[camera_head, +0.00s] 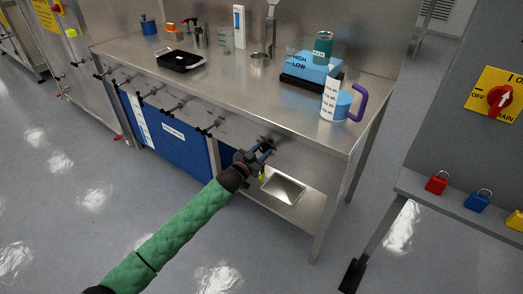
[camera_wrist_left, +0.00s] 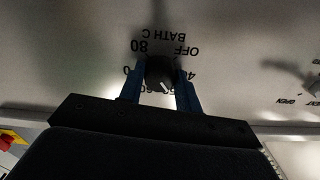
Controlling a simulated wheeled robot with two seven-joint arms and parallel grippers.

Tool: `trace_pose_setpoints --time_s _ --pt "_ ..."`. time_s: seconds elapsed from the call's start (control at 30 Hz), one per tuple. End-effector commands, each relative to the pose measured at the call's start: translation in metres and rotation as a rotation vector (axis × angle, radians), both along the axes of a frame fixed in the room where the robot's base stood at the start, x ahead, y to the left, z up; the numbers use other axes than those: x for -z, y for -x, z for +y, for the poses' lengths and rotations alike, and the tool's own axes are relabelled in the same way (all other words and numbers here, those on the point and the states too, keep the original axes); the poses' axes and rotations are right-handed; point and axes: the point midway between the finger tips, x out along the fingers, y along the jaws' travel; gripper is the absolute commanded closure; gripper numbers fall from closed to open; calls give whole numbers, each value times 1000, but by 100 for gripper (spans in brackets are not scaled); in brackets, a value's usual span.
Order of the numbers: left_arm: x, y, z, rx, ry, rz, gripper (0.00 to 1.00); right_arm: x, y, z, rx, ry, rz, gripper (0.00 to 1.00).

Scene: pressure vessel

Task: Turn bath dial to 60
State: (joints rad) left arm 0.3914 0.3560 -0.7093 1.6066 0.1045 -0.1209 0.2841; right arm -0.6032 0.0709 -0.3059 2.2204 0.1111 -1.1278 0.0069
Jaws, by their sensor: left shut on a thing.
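The bath dial (camera_wrist_left: 160,72) is a round black knob with a white pointer mark on a grey metal panel. In the left wrist view its "BATH C" lettering is upside down, with OFF and 80 above the knob and other numbers around it, partly hidden. The white mark slants toward the lower right of that view; I cannot read exactly which number it meets. My left gripper (camera_wrist_left: 160,88) is shut on the dial, one blue finger on each side. In the head view the left gripper (camera_head: 263,152) is at the bench's front panel. My right gripper is not in view.
Several small valve handles line the front panel to the left. On the bench (camera_head: 225,88) stand a blue HIGH/LOW box (camera_head: 312,66), a purple-handled jug (camera_head: 342,103) and a black tray (camera_head: 181,60). A shallow tray (camera_head: 284,188) lies below. Padlocks (camera_head: 437,184) sit on the right ledge.

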Motion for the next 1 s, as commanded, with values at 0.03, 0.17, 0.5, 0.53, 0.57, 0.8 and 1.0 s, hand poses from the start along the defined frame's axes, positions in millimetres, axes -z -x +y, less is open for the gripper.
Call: trace_pose_setpoints --time_s 0.03,0.17,0.5,0.53,0.57,0.8,1.0 --pt "1 0 0 0 -38 -24 89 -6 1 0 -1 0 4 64" --pt "1 0 0 0 -137 -97 89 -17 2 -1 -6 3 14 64" --pt "1 1 0 1 -399 -287 89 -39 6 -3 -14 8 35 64" --pt "1 1 0 1 -422 -303 89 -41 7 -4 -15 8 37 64" --pt "1 1 0 1 -446 -320 89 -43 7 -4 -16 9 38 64" --pt "2 0 1 1 -626 -451 89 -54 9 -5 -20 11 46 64" --pt "2 0 1 1 -751 -542 89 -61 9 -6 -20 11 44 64"
